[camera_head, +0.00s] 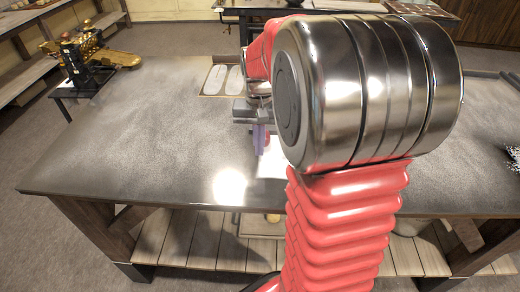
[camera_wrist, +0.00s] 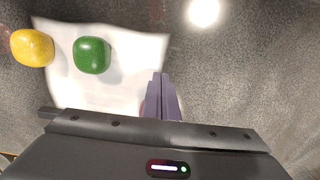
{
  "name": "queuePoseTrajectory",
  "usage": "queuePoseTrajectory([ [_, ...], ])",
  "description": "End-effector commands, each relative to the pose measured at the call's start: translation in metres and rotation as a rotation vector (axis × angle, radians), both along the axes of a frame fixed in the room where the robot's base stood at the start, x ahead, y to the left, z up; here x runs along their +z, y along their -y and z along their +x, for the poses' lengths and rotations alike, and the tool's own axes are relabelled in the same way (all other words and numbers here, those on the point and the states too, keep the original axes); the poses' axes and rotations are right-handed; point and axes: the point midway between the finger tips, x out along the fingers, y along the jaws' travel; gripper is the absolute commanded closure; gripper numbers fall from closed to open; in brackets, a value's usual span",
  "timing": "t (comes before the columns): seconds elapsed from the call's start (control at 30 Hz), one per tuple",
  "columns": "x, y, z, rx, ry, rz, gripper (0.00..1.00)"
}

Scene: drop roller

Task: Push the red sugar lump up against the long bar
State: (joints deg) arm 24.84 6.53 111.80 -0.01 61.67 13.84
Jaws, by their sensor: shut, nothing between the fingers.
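My gripper (camera_head: 260,148) points down over the worktable in the head view, its purple fingers together with nothing between them. In the wrist view my gripper (camera_wrist: 160,80) reaches over the right part of a white sheet (camera_wrist: 125,82). I cannot make out the long bar.
The grey worktable (camera_head: 130,130) is clear on its left side. A shallow tray (camera_head: 222,80) with pale oval hollows lies at the back. A black-and-gold machine (camera_head: 85,60) stands on a separate stand at the left. My arm hides much of the table's middle.

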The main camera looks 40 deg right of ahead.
Motion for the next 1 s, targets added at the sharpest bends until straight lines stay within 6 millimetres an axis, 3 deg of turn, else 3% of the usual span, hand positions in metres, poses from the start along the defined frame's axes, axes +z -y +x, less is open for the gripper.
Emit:
queuePoseTrajectory([
  [0.3, 0.052, 0.0, 0.0, 0.0, 0.003, -0.001, 1.0],
  [0.43, 0.066, 0.0, 0.0, 0.0, 0.001, -0.001, 1.0],
  [1.0, 0.074, 0.0, 0.0, 0.001, 0.0, 0.0, 1.0],
])
